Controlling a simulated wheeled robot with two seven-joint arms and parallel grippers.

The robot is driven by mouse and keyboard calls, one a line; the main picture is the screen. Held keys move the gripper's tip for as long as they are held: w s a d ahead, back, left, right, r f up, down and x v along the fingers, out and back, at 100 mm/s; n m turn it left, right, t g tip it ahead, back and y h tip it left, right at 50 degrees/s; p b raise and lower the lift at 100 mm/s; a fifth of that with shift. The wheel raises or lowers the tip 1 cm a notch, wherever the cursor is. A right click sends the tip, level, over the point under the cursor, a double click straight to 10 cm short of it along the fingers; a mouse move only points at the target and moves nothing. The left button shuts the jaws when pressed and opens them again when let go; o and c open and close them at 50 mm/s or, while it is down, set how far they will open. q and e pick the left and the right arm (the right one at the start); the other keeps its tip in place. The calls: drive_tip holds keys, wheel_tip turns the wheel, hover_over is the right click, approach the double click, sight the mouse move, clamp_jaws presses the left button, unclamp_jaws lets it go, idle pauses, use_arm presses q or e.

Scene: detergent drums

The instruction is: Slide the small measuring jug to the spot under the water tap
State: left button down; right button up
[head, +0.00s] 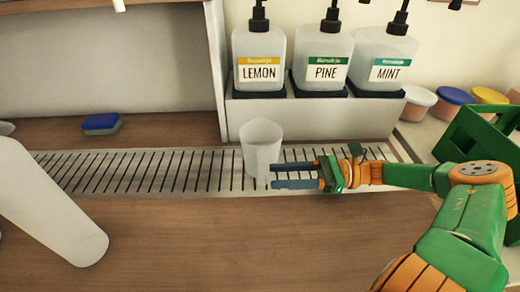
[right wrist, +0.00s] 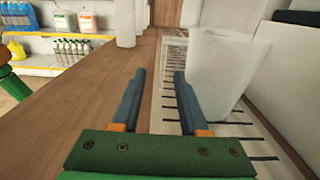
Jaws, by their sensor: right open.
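The small measuring jug (head: 262,148) is whitish and translucent. It stands upright on the slatted drip grate (head: 120,172), in front of the dispenser shelf, below the gap between LEMON and PINE. My right gripper (head: 270,176) is open, low over the grate's front edge, its fingers pointing left, at the jug's near right side. In the right wrist view the jug (right wrist: 222,70) is to the right of the right finger, not between the fingers (right wrist: 160,78). I cannot tell whether finger and jug touch. I cannot make out the water tap. My left gripper is out of view.
Pump bottles marked LEMON (head: 260,58), PINE (head: 322,60) and MINT (head: 385,62) stand behind the grate. A blue-topped sponge (head: 101,124) lies behind its left part. A white cylinder (head: 50,205) is at the left front. The grate left of the jug is clear.

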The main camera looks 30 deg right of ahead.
sight(260, 177)
drive_tip(key=shift+w, duration=0.4)
drive_tip(key=shift+w+a, duration=0.2)
drive_tip(key=b+x, duration=0.1)
drive_tip(key=x, duration=0.1)
drive_tip(key=b+x, duration=0.2)
drive_tip(key=shift+s+a, duration=0.25)
drive_tip(key=shift+a, duration=0.05)
drive_tip(key=shift+b+x, duration=0.4)
drive_tip(key=shift+x, duration=0.6)
drive_tip(key=shift+w+r, duration=0.1)
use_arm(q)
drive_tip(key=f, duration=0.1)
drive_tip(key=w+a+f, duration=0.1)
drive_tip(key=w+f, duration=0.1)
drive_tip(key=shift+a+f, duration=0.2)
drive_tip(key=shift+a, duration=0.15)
use_arm(e)
clamp_jaws()
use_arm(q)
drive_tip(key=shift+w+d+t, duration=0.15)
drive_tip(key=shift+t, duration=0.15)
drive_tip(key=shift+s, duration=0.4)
